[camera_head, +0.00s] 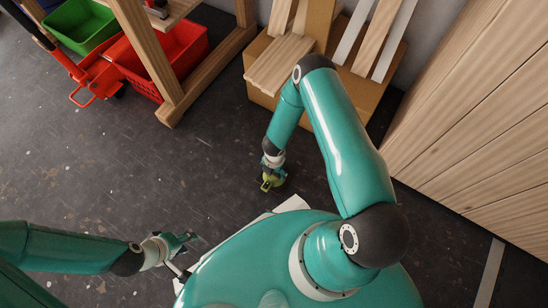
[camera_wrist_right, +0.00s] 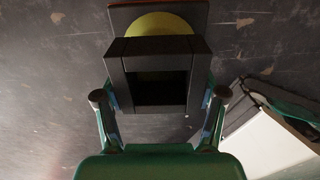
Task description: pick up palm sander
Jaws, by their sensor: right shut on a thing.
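The palm sander (camera_head: 269,184) is a small yellow-green and dark tool in the middle of the head view. My right gripper (camera_head: 272,173) is shut on it and points down over the dark floor. In the right wrist view the sander (camera_wrist_right: 158,48) shows a dark square body with a rounded yellow-green part behind it. The fingers of the right gripper (camera_wrist_right: 160,98) press on both sides of the dark body. My left gripper (camera_head: 188,239) is empty, low at the left above the floor; its finger opening is too small to make out.
A red crate (camera_head: 178,52) and a green crate (camera_head: 80,24) stand at the upper left by a wooden bench leg (camera_head: 170,112). A cardboard box (camera_head: 262,90) with wooden boards is at the top. A wooden cabinet (camera_head: 480,130) stands on the right.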

